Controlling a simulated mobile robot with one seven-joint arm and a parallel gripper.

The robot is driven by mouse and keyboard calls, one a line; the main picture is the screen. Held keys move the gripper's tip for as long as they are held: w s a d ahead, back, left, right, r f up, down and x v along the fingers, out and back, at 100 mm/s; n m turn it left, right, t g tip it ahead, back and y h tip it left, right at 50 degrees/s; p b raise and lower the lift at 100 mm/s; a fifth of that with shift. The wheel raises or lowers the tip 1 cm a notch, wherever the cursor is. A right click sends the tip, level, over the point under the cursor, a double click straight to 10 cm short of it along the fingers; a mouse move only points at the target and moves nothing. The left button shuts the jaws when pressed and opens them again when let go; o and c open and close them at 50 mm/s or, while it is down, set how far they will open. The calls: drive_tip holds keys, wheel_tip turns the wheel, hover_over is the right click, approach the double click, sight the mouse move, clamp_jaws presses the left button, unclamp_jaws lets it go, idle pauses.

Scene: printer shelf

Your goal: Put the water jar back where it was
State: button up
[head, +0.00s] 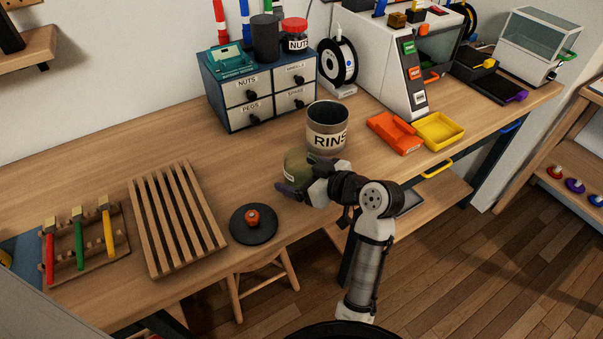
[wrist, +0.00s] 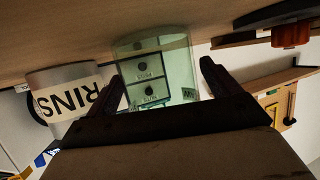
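The water jar (head: 295,163) is a see-through, greenish glass that stands upright on the workbench, partly hidden behind my gripper (head: 308,182). In the wrist view, which is upside down, the jar (wrist: 160,75) shows between my two spread fingers, with drawers visible through it. The left finger overlaps the jar's edge and a small gap shows beside the right one. I cannot tell whether either finger touches the glass.
A black disc with an orange-red knob (head: 253,222) lies left of my gripper, near the front edge. Further left are a wooden slatted rack (head: 178,218) and a brush holder (head: 85,245). A drawer unit (head: 262,88) stands behind. Orange (head: 394,133) and yellow (head: 438,131) trays lie right.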

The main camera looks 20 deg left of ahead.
drive_tip(key=shift+r, duration=0.25)
drive_tip(key=b+v, duration=0.2)
drive_tip(key=v, duration=1)
drive_tip(key=shift+b, duration=0.4)
